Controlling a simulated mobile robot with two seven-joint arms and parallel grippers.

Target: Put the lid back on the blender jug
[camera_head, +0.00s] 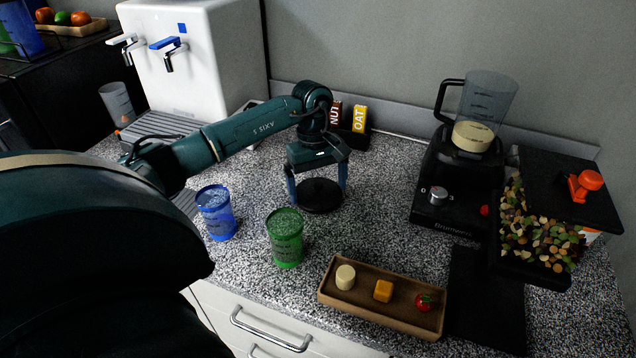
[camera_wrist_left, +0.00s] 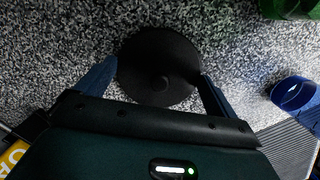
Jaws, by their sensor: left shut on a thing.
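The blender jug (camera_head: 487,98) stands upright on its black base (camera_head: 440,190) at the right of the counter. It is clear, open at the top, with pale contents at the bottom. The round black lid (camera_head: 320,197) is at the counter's middle, at or just above the surface; I cannot tell which. My left gripper (camera_head: 317,192) points down over it, shut on it with one blue finger at each side. In the left wrist view the lid (camera_wrist_left: 158,65) sits between the two fingers. My right gripper is not in view.
A blue cup (camera_head: 217,214) and a green cup (camera_head: 286,240) stand in front of the lid. A wooden tray (camera_head: 330,292) with small food pieces lies at the front. A dispenser of mixed pieces (camera_head: 540,235) stands right of the blender. Counter between lid and blender is clear.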

